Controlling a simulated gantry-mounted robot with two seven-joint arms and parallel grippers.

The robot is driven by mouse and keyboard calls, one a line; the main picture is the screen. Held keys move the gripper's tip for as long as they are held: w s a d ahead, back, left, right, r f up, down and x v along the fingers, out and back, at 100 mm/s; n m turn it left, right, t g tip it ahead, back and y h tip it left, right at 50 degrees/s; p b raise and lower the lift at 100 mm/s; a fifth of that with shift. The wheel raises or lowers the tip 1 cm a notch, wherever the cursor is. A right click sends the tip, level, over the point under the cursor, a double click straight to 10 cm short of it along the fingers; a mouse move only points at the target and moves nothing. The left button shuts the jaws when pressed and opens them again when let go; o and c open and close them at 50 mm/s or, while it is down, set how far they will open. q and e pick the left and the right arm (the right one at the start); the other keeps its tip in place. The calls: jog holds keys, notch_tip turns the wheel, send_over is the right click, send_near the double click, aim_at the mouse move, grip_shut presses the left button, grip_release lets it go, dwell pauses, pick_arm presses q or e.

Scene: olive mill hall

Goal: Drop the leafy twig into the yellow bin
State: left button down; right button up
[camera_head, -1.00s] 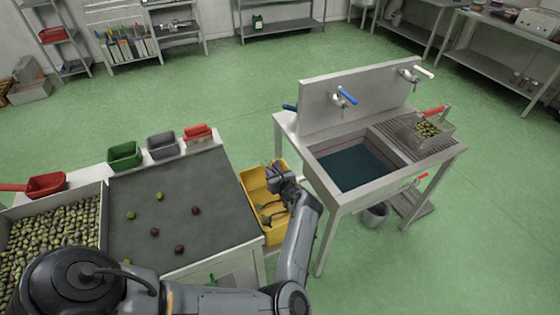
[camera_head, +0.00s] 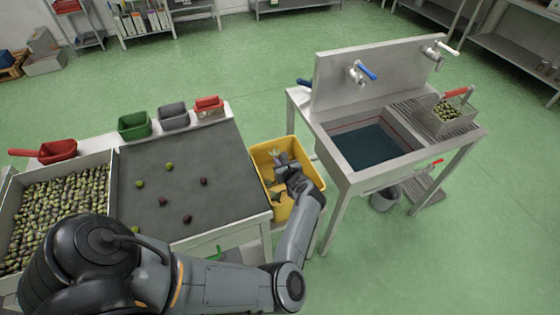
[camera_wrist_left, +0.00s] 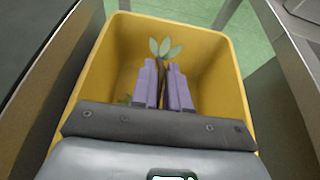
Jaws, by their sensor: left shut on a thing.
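The yellow bin (camera_head: 308,147) stands between the dark-topped sorting table and the sink. My left gripper (camera_head: 277,168) is over the bin's opening, with its fingers pointing down into it. In the left wrist view its purple fingers (camera_wrist_left: 164,85) are shut on the leafy twig (camera_wrist_left: 165,48), whose green leaves stick out beyond the fingertips against the bin's inner wall. The leaf tips also show pale in the head view (camera_head: 272,152). Dark bits, perhaps other twigs, lie in the bin, partly hidden by my gripper and wrist. My right gripper is in neither view.
The sorting table (camera_head: 215,185) with several loose olives borders the bin on the left. The steel sink (camera_head: 330,150) stands close on its right. Green, grey and red small bins line the table's back edge. Open green floor lies behind.

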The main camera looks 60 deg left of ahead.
pick_arm(q)
jog(key=c, duration=1.1)
grip_release()
jog(key=shift+o, duration=0.2)
